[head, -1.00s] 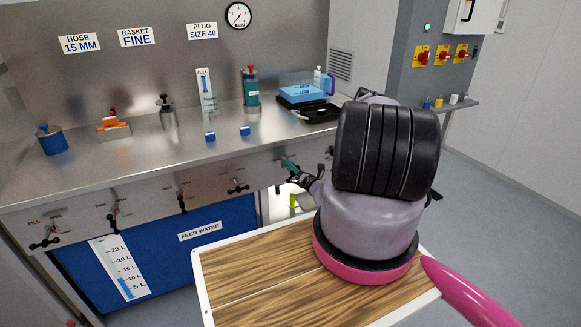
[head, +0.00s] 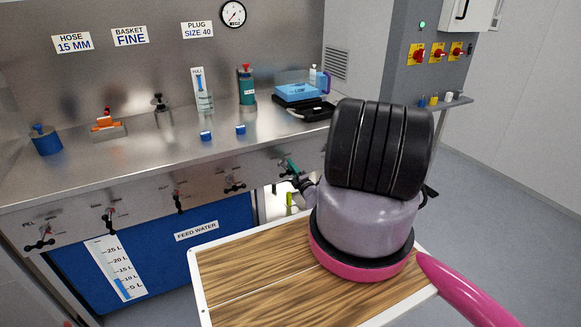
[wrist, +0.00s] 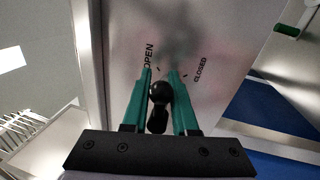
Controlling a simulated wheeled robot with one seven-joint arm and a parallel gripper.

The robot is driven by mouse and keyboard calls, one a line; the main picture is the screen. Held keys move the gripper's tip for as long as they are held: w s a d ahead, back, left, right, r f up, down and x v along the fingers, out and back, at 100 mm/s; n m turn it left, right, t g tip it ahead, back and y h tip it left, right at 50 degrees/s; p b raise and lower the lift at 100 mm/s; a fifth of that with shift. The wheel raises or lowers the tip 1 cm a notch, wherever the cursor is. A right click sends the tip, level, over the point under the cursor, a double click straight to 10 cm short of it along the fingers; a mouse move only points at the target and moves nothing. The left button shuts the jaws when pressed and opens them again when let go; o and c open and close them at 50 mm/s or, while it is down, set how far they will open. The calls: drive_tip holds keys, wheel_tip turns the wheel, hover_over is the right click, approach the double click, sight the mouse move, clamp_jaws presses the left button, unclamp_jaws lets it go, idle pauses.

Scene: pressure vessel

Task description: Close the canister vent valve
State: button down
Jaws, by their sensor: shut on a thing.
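My gripper (wrist: 160,72) has two teal fingers, shut on a black round-ended valve handle (wrist: 158,94) in the wrist view. The handle sits on a metal panel (wrist: 190,45) between the printed words OPEN, at left, and CLOSED, at right. Its exact angle is hard to read behind the fingers. In the head view, my gripper (head: 291,167) is at the right part of the bench's front panel, and my arm hides most of this valve. I cannot tell from the labels which vessel the valve serves.
The bench front has several other black-handled valves, one (head: 235,184) just left of my gripper. The steel benchtop (head: 120,160) holds a blue pot (head: 46,141), a green bottle (head: 247,86) and a black tray (head: 305,109). Open floor (head: 480,200) lies at right.

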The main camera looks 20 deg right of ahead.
drive_tip(key=shift+d+f+m, duration=0.1)
drive_tip(key=shift+f+m, duration=0.05)
drive_tip(key=shift+m, duration=0.45)
drive_tip(key=c, duration=0.8)
unclamp_jaws()
drive_tip(key=shift+c, duration=0.2)
drive_tip(key=shift+s, duration=0.15)
drive_tip(key=s+f, duration=0.2)
drive_tip(key=s, duration=0.8)
drive_tip(key=shift+s+d, duration=0.2)
